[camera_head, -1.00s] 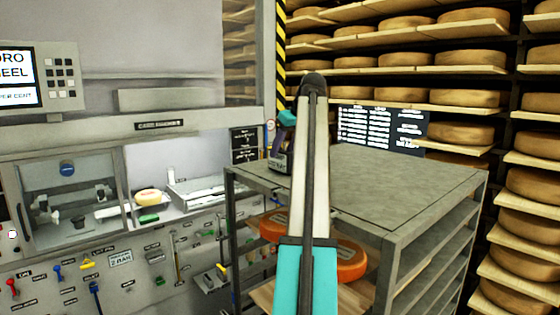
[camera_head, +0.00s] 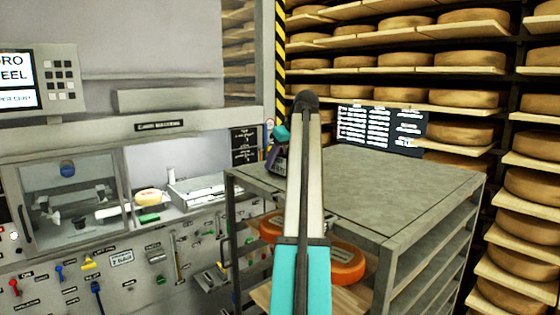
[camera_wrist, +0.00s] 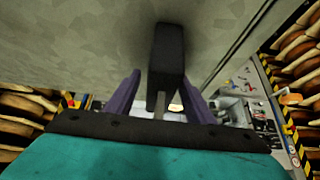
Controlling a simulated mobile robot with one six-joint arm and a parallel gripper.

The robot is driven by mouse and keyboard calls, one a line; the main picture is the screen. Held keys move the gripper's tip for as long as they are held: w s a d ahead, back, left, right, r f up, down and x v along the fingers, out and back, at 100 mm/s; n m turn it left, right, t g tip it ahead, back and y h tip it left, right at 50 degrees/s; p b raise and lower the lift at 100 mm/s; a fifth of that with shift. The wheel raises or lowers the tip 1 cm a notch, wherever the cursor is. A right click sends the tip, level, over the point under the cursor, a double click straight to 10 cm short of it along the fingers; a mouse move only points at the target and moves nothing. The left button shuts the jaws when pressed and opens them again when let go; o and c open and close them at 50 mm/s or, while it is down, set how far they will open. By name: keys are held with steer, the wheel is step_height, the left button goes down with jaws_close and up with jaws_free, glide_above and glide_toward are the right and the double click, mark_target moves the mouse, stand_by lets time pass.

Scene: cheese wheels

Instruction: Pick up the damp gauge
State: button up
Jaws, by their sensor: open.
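My gripper (camera_head: 278,160) is low over the near left corner of the grey cart top (camera_head: 400,190), partly hidden behind my own arm. In the wrist view its two purple fingers (camera_wrist: 160,80) are apart, one on each side of a dark block (camera_wrist: 168,50). The block appears to be the damp gauge, and it reaches past the fingertips toward the cart top. I cannot tell whether either finger touches it. In the head view the gauge is mostly hidden by the gripper and arm.
Orange cheese wheels (camera_head: 345,263) lie on the shelf below the cart top. A dark price board (camera_head: 380,130) stands behind the cart. Racks of cheese wheels (camera_head: 470,93) fill the back right. A counter with a scale (camera_head: 205,190) is at left. Most of the cart top is clear.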

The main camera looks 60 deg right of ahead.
steer(key=shift+w+d+f, duration=0.15)
steer(key=shift+w+f, duration=0.25)
steer(key=shift+f, duration=0.2)
jaws_close()
steer(key=shift+r, duration=0.1)
stand_by(0.3)
steer(key=shift+r+b, duration=1.1)
steer(key=shift+r, duration=0.55)
steer(key=s+a+b, duration=0.1)
steer(key=s+a, duration=0.2)
steer(key=s+a+b, duration=0.2)
steer(key=s+a, duration=0.1)
steer(key=s, duration=0.1)
steer(key=s+a+r+b, duration=0.1)
steer(key=s+a+b, duration=0.1)
steer(key=s+a, duration=0.1)
steer(key=shift+s+a, duration=0.3)
steer(key=shift+s, duration=0.1)
steer(key=shift+s+a+r, duration=0.3)
steer(key=shift+s+a, duration=0.2)
steer(key=shift+s, duration=0.15)
